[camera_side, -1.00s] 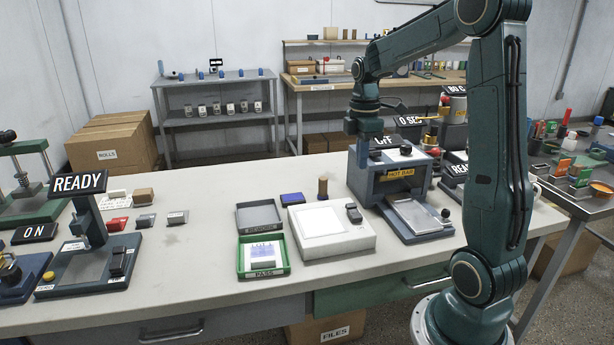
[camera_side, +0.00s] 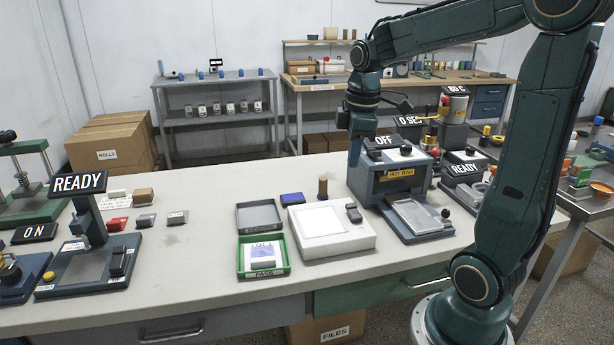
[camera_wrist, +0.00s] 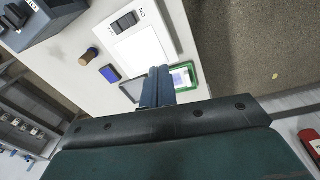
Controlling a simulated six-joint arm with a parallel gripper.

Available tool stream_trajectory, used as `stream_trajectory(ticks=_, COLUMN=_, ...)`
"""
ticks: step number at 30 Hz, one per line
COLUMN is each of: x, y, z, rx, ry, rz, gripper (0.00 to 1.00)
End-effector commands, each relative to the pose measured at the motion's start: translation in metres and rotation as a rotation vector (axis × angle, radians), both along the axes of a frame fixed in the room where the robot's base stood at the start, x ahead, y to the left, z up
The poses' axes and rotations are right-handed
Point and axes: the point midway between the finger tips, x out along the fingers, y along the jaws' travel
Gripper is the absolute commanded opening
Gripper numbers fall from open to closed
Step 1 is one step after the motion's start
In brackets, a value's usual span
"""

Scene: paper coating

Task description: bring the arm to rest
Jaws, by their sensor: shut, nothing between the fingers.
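My gripper (camera_side: 354,150) is above the back of the bench, at the left rear of the hot bar machine (camera_side: 391,178), pointing down. In the wrist view my gripper (camera_wrist: 158,72) shows as blue-grey fingers held together with nothing between them. From that view, the fingers cover part of the grey tray and reach the edge of the green PASS tray. The green PASS tray (camera_side: 286,268) holds a white labelled sheet (camera_side: 264,253). It also shows in the wrist view (camera_wrist: 195,75).
The empty grey tray (camera_side: 258,214), white scale-like box (camera_side: 335,240), blue pad (camera_side: 292,198) and wooden-handled stamp (camera_side: 322,188) stand nearby. The hot bar machine reads OFF. The READY stand (camera_side: 88,255) is at left. Bare bench (camera_side: 200,270) lies between.

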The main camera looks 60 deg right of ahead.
Motion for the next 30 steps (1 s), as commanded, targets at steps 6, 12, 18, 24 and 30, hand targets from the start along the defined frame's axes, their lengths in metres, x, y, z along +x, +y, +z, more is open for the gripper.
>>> stream_trajectory(ticks=6, x=-0.021, y=0.049, z=0.016, rx=-0.005, ry=-0.103, rz=-0.127, gripper=0.00)
stream_trajectory(ticks=12, x=-0.044, y=0.086, z=0.023, rx=0.022, ry=-0.198, rz=-0.246, gripper=0.00)
stream_trajectory(ticks=18, x=-0.071, y=0.116, z=0.023, rx=0.078, ry=-0.291, rz=-0.363, gripper=0.00)
stream_trajectory(ticks=24, x=-0.095, y=0.137, z=0.018, rx=0.151, ry=-0.362, rz=-0.466, gripper=0.00)
stream_trajectory(ticks=30, x=-0.106, y=0.146, z=0.015, rx=0.198, ry=-0.396, rz=-0.524, gripper=0.00)
